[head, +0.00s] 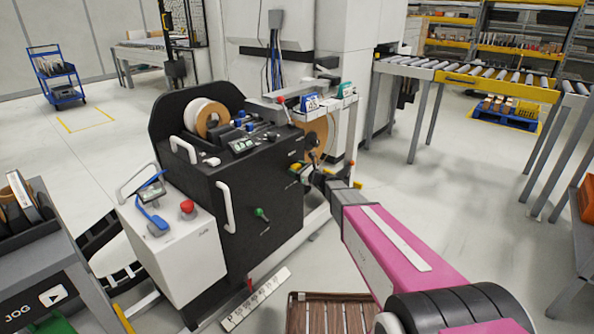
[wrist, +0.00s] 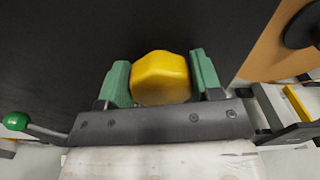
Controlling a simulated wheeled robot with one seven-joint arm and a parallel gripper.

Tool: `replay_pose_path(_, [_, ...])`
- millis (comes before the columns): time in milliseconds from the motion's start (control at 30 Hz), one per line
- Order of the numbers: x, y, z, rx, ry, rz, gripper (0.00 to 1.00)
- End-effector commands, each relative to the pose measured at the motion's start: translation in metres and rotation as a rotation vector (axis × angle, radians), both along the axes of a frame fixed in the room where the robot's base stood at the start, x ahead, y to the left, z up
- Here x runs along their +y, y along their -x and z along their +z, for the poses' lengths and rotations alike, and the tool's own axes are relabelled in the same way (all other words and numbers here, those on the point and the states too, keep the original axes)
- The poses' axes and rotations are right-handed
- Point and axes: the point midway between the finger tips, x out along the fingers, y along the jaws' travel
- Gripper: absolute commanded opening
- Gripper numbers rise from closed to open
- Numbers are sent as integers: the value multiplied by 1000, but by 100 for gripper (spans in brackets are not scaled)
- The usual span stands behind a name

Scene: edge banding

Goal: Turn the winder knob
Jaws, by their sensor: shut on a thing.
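The winder knob (wrist: 160,78) is a rounded yellow knob in front of the black machine panel. In the wrist view it sits between the two green fingers of my gripper (wrist: 161,80), which is shut on it. In the head view my gripper (head: 304,173) is at the right side of the black machine (head: 262,190), and the knob is mostly hidden there. Whether the knob has turned cannot be told.
A lever with a green ball (wrist: 16,121) is at the left in the wrist view. An orange-brown disc (wrist: 276,50) is at the right. In the head view a white box with a red button (head: 187,206) stands left of the machine. A roller conveyor (head: 470,75) is at the back right.

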Motion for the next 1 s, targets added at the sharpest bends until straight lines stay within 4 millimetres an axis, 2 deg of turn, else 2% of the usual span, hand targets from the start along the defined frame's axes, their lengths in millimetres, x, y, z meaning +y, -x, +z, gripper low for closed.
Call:
replay_pose_path(500, [1, 2, -1, -282, 222, 0, 36])
replay_pose_path(1000, [1, 3, -1, -363, 284, 0, 36])
